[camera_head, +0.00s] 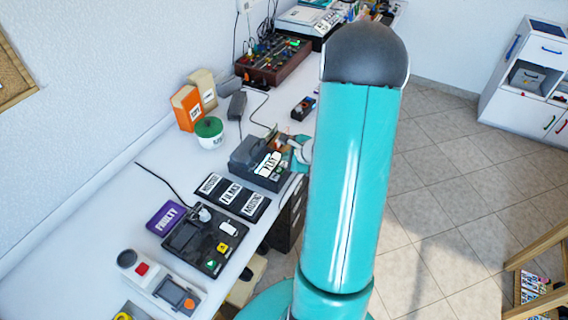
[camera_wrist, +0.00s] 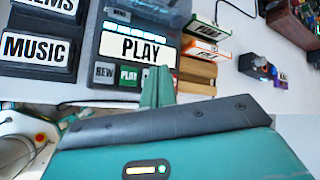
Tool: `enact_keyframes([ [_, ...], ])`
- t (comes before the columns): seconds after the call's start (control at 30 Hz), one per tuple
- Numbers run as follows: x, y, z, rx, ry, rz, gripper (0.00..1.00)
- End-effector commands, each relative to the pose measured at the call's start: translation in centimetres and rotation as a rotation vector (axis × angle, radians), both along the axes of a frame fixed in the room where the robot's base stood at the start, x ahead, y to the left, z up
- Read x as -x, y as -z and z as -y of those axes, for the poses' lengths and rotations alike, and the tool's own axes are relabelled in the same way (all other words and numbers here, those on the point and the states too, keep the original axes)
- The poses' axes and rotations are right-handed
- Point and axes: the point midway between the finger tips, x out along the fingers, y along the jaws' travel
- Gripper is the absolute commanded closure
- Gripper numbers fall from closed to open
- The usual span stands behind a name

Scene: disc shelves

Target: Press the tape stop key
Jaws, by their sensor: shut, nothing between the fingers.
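The tape machine (camera_head: 245,152) is a dark grey box with a large PLAY label, on the white bench. In the wrist view the machine (camera_wrist: 98,52) shows its PLAY label (camera_wrist: 138,47) above a row of small keys. A grey REW key (camera_wrist: 104,73) and a green PLAY key (camera_wrist: 128,76) are readable. I cannot make out a stop key; the right end of the row is partly hidden by my fingers. My gripper (camera_wrist: 158,82) is shut and empty, its green tips at the right part of the key row. I cannot tell whether they touch. In the head view my gripper (camera_head: 299,150) is partly behind my arm.
A white pot with a green top (camera_head: 209,133) and an orange box (camera_head: 187,108) stand behind. A wooden block (camera_wrist: 197,75) and orange-edged box (camera_wrist: 207,47) lie right of the machine.

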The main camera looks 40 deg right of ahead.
Motion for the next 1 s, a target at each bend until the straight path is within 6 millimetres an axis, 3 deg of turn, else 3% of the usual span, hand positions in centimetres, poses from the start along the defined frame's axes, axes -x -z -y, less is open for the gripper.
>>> enact_keyframes([
  [1.0,-0.02,0.88,-0.02,0.000,0.000,0.000,1.00],
])
